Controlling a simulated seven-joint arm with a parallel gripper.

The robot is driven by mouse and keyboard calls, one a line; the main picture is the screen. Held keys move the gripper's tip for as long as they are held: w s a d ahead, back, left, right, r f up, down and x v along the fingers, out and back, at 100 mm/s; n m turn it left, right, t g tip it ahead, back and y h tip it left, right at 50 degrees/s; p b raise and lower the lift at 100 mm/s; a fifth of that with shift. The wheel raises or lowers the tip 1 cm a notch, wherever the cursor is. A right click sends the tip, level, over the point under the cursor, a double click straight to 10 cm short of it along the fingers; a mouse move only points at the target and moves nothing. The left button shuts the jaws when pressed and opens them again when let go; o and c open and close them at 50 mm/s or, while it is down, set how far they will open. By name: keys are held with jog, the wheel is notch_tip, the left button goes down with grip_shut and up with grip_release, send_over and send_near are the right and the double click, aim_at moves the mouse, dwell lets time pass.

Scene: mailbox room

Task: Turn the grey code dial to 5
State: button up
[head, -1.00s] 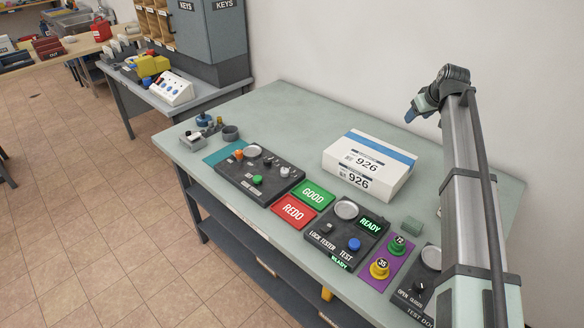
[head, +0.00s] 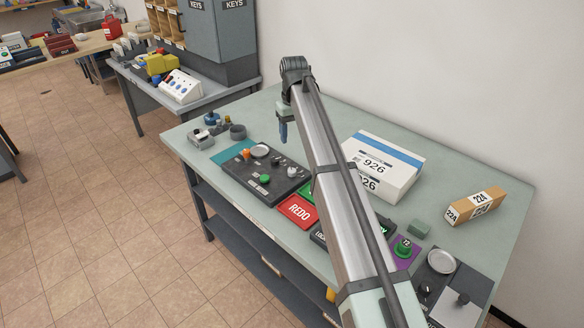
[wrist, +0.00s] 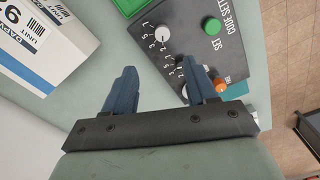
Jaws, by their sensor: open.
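The dark code setter panel (head: 248,184) lies on the left part of the green table. The light grey dial (head: 292,171) sits on its right side; in the wrist view the dial (wrist: 162,33) has small white numbers around it. Which number it points to is too small to tell. A green button (wrist: 211,26) and an orange knob (wrist: 221,86) are on the same panel. My gripper (head: 283,132) hangs above the panel's far edge, fingers pointing down, open and empty. In the wrist view my gripper (wrist: 161,68) shows both blue fingers apart, the dial beyond them, untouched.
A white box marked 926 (head: 385,160) stands right of the panel. The red REDO plate (head: 297,210) lies at the panel's right. My arm hides much of the lock tester. A brown carton (head: 474,207) stands at the far right. Small items sit left of the panel.

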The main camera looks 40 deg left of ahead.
aim_at(292, 170)
jog(key=f, duration=1.3)
jog(key=shift+s+a+f, duration=0.1)
jog(key=shift+s+f, duration=0.1)
jog(key=shift+f, duration=0.2)
jog(key=shift+c, duration=0.5)
jog(key=c, duration=1)
jog(key=shift+o, duration=0.2)
